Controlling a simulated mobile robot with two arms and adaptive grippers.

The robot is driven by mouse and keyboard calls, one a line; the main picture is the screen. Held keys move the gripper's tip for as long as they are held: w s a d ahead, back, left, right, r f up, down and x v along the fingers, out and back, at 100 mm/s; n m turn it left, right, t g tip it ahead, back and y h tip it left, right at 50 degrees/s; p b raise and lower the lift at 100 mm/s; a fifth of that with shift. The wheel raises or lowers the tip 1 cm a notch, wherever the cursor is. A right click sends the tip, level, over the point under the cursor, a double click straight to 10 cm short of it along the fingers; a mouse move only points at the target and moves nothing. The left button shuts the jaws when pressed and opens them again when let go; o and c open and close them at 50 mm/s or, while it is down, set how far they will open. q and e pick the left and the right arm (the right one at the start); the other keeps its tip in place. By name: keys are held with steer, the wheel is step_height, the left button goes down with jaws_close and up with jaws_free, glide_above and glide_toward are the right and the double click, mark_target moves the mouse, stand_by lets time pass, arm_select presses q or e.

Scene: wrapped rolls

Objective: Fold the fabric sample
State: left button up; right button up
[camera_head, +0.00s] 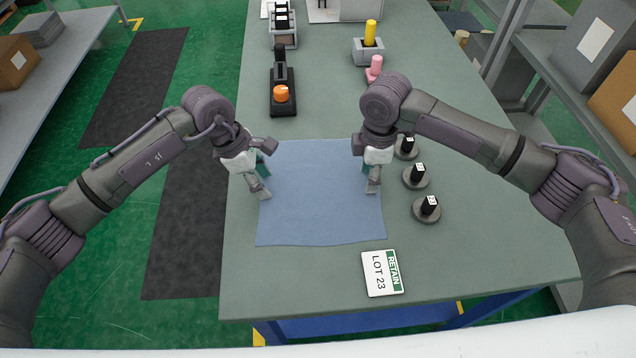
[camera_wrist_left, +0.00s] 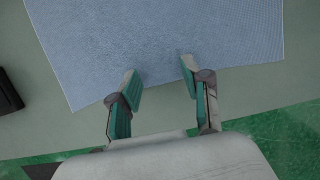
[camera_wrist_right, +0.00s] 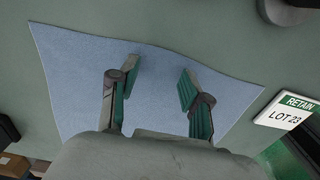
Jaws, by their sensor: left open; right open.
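The blue fabric sample (camera_head: 318,205) lies flat and unfolded on the grey-green table. It also shows in the left wrist view (camera_wrist_left: 160,40) and the right wrist view (camera_wrist_right: 80,75). My left gripper (camera_head: 265,180) is open above the fabric's left edge; in the left wrist view its fingers (camera_wrist_left: 158,84) point over that edge. My right gripper (camera_head: 373,182) is open above the fabric's right side; its fingers (camera_wrist_right: 158,76) lie over the cloth in the right wrist view. Both are empty. I cannot tell whether the fingertips touch the cloth.
Several round weights with black knobs (camera_head: 415,176) stand right of the fabric. A "RETAIN LOT 23" card (camera_head: 382,274) lies in front of it. A black device with an orange knob (camera_head: 281,93) stands behind it. Clear table (camera_head: 490,240) extends at the front right.

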arm_select(q)
steer(key=shift+f, duration=0.15)
arm_select(e)
steer(key=shift+f, duration=0.15)
arm_select(q)
steer(key=shift+f+b, duration=0.2)
steer(key=shift+b, duration=0.1)
arm_select(e)
steer(key=shift+f, duration=0.2)
arm_select(q)
steer(key=shift+r, duration=0.1)
steer(key=shift+c, duration=0.4)
arm_select(e)
steer(key=shift+r, duration=0.1)
steer(key=shift+c, duration=0.4)
arm_select(q)
jaws_close()
arm_select(e)
jaws_close()
arm_select(q)
steer(key=shift+s, duration=0.1)
arm_select(e)
steer(key=shift+s, duration=0.1)
